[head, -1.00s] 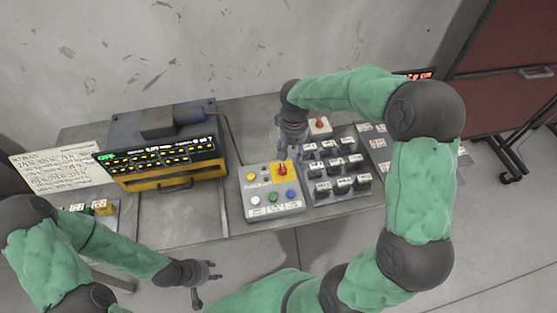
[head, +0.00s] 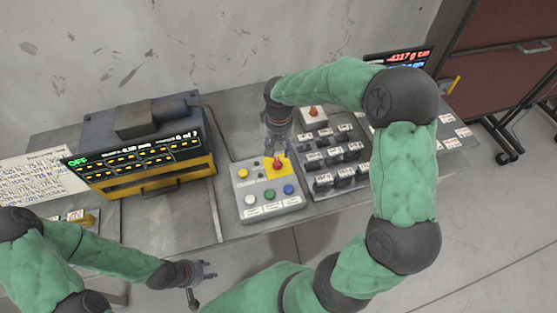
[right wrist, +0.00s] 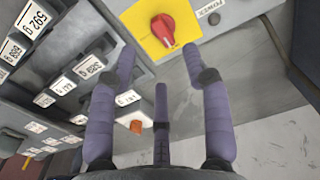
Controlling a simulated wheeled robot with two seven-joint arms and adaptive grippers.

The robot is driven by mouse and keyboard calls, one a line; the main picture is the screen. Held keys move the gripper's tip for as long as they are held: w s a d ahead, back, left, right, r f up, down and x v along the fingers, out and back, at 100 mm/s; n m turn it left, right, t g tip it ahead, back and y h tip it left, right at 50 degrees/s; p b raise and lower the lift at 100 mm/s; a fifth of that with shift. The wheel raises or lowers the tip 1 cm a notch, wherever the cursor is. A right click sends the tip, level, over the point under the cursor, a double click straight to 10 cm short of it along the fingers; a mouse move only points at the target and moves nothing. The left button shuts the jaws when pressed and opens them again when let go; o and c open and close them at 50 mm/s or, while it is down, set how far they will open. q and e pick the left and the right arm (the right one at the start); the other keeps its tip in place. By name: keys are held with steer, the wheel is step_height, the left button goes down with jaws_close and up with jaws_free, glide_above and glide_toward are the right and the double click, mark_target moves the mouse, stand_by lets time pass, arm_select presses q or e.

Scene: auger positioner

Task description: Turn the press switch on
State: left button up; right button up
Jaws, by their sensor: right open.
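The press switch is a red rotary knob (head: 278,163) on a yellow plate, on the grey control panel (head: 243,213). In the right wrist view the knob (right wrist: 163,29) shows near the top, just beyond the fingertips. My right gripper (head: 277,146) is open and empty, fingers pointing down just behind and above the knob. In the right wrist view the gripper (right wrist: 158,58) has its fingers spread, with a gap to the knob. My left gripper (head: 207,270) hangs empty in front of the table, its fingers apart.
The panel also has yellow, white, green and blue buttons (head: 288,189). Labelled dark blocks (head: 344,176) stand in a rack to its right, with an orange-red button (head: 313,112) on a white box behind. The yellow-fronted machine (head: 150,187) at left displays a green OFF.

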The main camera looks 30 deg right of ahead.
mark_target(278, 164)
step_height(278, 164, down, 8)
steer(key=shift+r+b, duration=0.15)
steer(key=shift+b, duration=0.75)
jaws_close()
